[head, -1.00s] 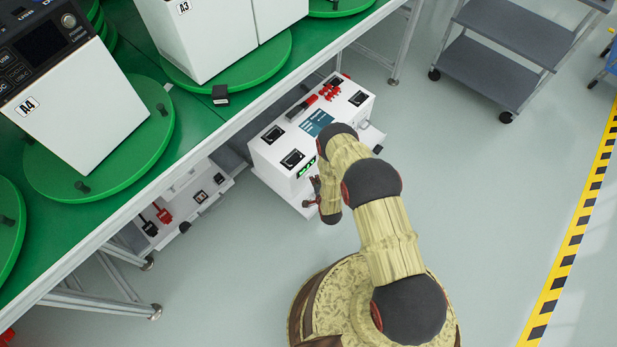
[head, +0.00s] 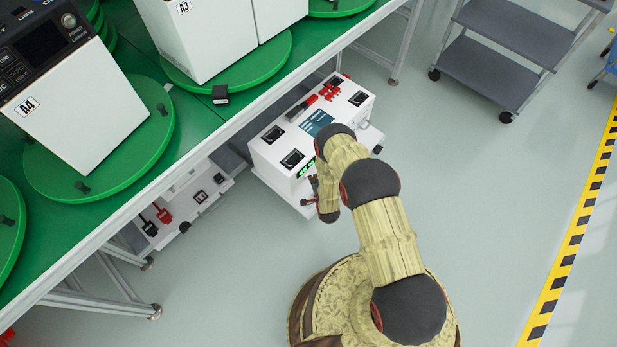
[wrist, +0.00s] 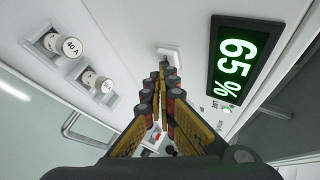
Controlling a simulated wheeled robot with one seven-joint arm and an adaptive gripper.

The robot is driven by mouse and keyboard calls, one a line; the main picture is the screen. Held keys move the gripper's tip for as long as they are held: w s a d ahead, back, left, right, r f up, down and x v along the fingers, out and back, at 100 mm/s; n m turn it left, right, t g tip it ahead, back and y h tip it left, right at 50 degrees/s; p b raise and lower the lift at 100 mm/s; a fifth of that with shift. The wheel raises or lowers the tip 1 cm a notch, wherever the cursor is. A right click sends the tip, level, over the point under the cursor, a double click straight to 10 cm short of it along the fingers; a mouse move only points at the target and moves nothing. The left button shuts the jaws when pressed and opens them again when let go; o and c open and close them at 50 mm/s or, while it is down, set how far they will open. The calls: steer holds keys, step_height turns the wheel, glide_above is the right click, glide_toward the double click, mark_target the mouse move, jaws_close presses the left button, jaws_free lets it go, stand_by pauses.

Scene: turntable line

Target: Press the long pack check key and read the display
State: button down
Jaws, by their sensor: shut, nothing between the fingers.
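The white pack (head: 275,165) stands low beside the green-topped line in the head view, with part of its front face hidden by my arm. In the wrist view its lit display (wrist: 235,62) reads "65 %" in green, turned on its side. A small pale key plate (wrist: 171,52) sits left of the display. My gripper (wrist: 163,72) is shut and empty, its tips over the lower part of the key plate. They hide the key's centre, and I cannot tell whether it is pressed in. In the head view my gripper (head: 312,188) is at the pack's front face.
Two round fuse holders (wrist: 85,62), one marked 40 A, are left of the key plate. A metal handle (wrist: 85,130) is at lower left. Another white unit (head: 190,205) sits under the line. A grey cart (head: 510,60) stands at upper right; floor right of my arm is clear.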

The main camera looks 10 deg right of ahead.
stand_by(0.3)
steer(key=shift+s+d, duration=0.5)
steer(key=shift+s, duration=0.2)
steer(key=shift+d, duration=0.1)
steer(key=shift+s+d+p, duration=0.25)
steer(key=shift+s+d, duration=0.45)
steer(key=shift+s, duration=0.35)
steer(key=shift+s+d+p, duration=0.25)
steer(key=shift+s+d, duration=0.45)
steer(key=shift+s, duration=0.3)
